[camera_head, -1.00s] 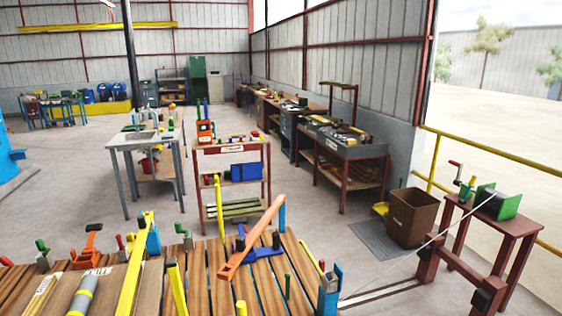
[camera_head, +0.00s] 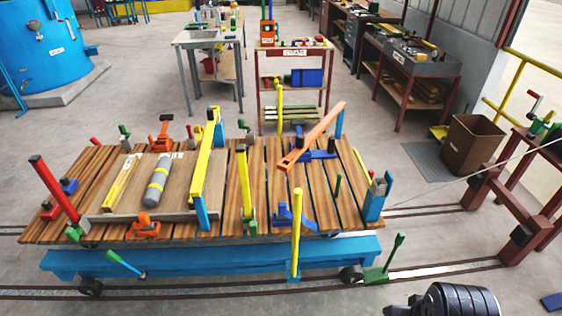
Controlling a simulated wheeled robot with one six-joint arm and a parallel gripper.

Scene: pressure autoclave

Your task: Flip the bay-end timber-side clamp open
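The frames do not make clear which clamp is the bay-end timber-side one. An orange clamp (camera_head: 162,135) stands at the far edge of a board (camera_head: 178,195) on the slatted cart (camera_head: 222,195). Another orange clamp (camera_head: 145,228) sits low at the board's near edge. Green-handled clamps stand at the far left (camera_head: 124,137) and near left (camera_head: 75,231) of the board. A black ribbed part at the bottom right looks like my arm; no gripper fingers show.
A yellow bar (camera_head: 205,160) crosses the cart, and an orange bar (camera_head: 315,135) slants over its right part. A red lever (camera_head: 55,190) leans at the left end. A cable runs to the red winch stand (camera_head: 520,190). Rails (camera_head: 440,270) lie along the floor.

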